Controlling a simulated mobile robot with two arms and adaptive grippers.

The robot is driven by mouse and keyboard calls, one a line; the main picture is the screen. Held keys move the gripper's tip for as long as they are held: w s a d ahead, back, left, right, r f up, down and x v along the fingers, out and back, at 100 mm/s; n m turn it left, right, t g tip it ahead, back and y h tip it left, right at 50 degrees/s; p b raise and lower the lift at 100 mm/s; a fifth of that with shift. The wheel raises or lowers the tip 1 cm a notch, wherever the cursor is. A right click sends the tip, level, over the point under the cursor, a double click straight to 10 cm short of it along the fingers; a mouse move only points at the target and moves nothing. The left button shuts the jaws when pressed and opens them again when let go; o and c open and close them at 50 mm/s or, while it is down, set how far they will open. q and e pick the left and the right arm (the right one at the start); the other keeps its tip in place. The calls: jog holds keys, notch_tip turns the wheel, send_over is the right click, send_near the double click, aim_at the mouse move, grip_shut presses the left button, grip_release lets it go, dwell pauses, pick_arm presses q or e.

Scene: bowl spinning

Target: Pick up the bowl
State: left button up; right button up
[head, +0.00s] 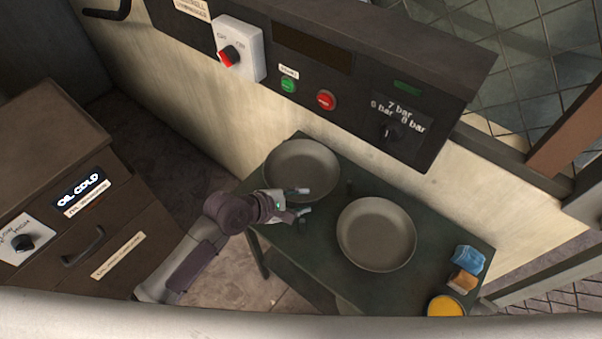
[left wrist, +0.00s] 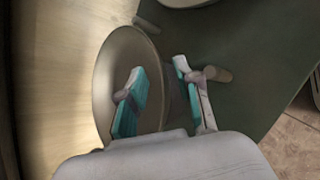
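Two shallow grey-brown bowls sit on a small dark green table (head: 325,265). The left bowl (head: 300,160) is at the table's far left corner; the right bowl (head: 376,234) is near the middle. My left gripper (head: 303,201) is open at the near edge of the left bowl. In the left wrist view, the left gripper's (left wrist: 162,92) fingers are apart, one over the bowl's (left wrist: 115,70) inside and one outside its rim. Contact with the rim cannot be told. Part of the right bowl (left wrist: 185,2) shows at the top edge there. My right gripper is not in view.
A blue sponge (head: 469,260), an orange-brown sponge (head: 462,281) and a yellow round item (head: 444,306) are at the table's right end. A control panel (head: 350,70) overhangs behind; a brown cabinet (head: 75,185) stands left.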

pick_arm(q)
jog(key=shift+x, duration=1.05)
grip_shut()
jog(key=shift+r, duration=0.2)
jog(key=shift+r, duration=0.3)
jog(key=r, duration=0.3)
jog(key=shift+s+d+r, duration=0.25)
jog(key=shift+d+r, duration=0.1)
jog(key=shift+r, duration=0.05)
jog(key=s+d+r+b, duration=0.1)
jog(key=s+d+r, duration=0.5)
jog(key=s+d, duration=0.1)
jog(key=shift+s+d+r, duration=0.2)
jog(key=shift+s+d, duration=0.1)
jog(key=shift+d, duration=0.05)
